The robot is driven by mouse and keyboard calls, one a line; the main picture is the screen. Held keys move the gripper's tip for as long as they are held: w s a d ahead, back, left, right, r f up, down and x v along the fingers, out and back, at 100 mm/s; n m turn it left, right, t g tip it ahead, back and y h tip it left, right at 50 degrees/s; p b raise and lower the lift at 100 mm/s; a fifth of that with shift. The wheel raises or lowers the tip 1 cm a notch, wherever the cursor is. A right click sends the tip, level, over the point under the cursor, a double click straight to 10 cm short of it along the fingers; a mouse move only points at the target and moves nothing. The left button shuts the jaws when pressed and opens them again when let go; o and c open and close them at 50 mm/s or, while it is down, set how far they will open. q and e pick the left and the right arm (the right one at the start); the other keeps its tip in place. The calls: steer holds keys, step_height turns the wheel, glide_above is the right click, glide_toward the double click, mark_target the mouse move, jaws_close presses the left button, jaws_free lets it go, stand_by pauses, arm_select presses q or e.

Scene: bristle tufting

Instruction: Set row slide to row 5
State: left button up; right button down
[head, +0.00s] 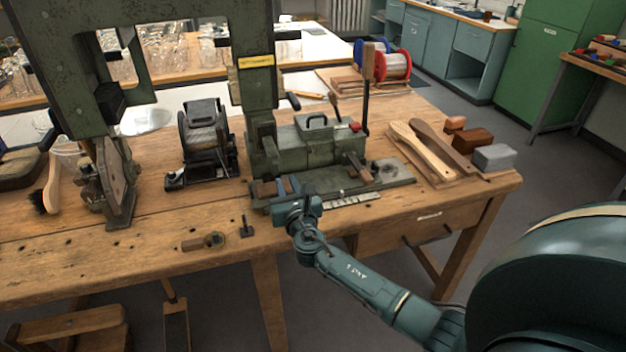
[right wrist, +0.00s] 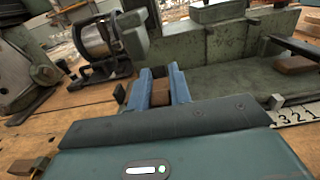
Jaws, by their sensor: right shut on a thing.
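My right gripper (head: 289,187) reaches the front left end of the green tufting machine's bed. In the right wrist view its two blue fingers (right wrist: 160,90) are shut on a brown wooden block (right wrist: 160,98), which I take to be the row slide's handle. A pale number scale (head: 352,199) runs along the bed's front edge, right of the gripper. In the right wrist view the scale (right wrist: 297,115) shows the figures 3, 2 and 1. A small light metal tab (right wrist: 276,101) stands beside its near end. The slide's exact row cannot be read. My left gripper is not in view.
The upright lever (head: 367,85) and the green machine housing (head: 312,140) stand behind the gripper. Wooden brush backs (head: 421,150) and blocks (head: 494,157) lie at the right.

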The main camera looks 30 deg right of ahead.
steer(key=shift+w+a, duration=0.2)
steer(key=shift+a, duration=0.75)
steer(key=shift+w+a, duration=0.2)
steer(key=shift+a, duration=0.75)
steer(key=c, duration=1.3)
jaws_free()
steer(key=shift+a, duration=0.1)
steer(key=shift+s, duration=0.35)
steer(key=v, duration=1.2)
steer(key=shift+s+a, duration=0.1)
steer(key=shift+s, duration=0.05)
